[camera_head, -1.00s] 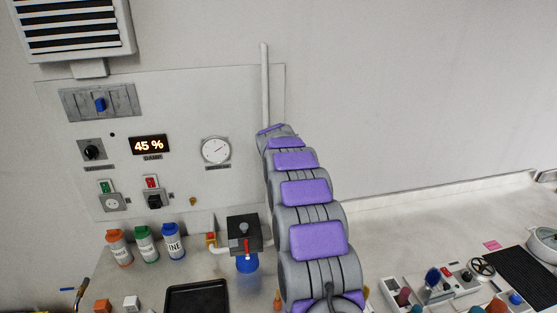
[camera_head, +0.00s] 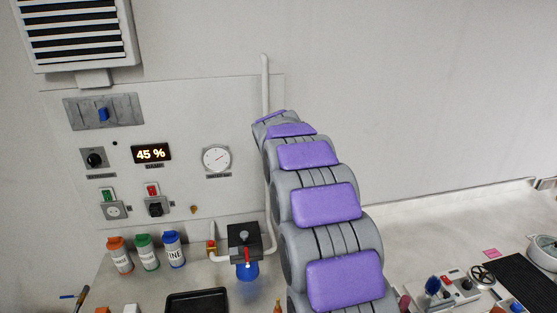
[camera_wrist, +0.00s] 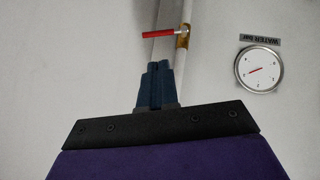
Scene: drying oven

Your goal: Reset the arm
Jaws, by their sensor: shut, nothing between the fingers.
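My arm, grey with purple pads, rises from the bottom right of the head view and reaches toward the wall panel. My gripper is hidden behind the arm in that view. In the wrist view my gripper (camera_wrist: 155,72) shows as two dark blue fingers side by side, shut and empty. Behind the fingertips are a pale vertical pipe (camera_wrist: 183,60) and a red valve handle (camera_wrist: 158,34). I cannot tell whether the fingers touch the pipe.
The wall panel bears a 45 % display (camera_head: 151,153) and a round gauge (camera_head: 216,159). Below are several bottles (camera_head: 147,251), a black box with a blue jar (camera_head: 247,271) and a black tray (camera_head: 197,302). A control box (camera_head: 453,290) stands right. The bench's back right is clear.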

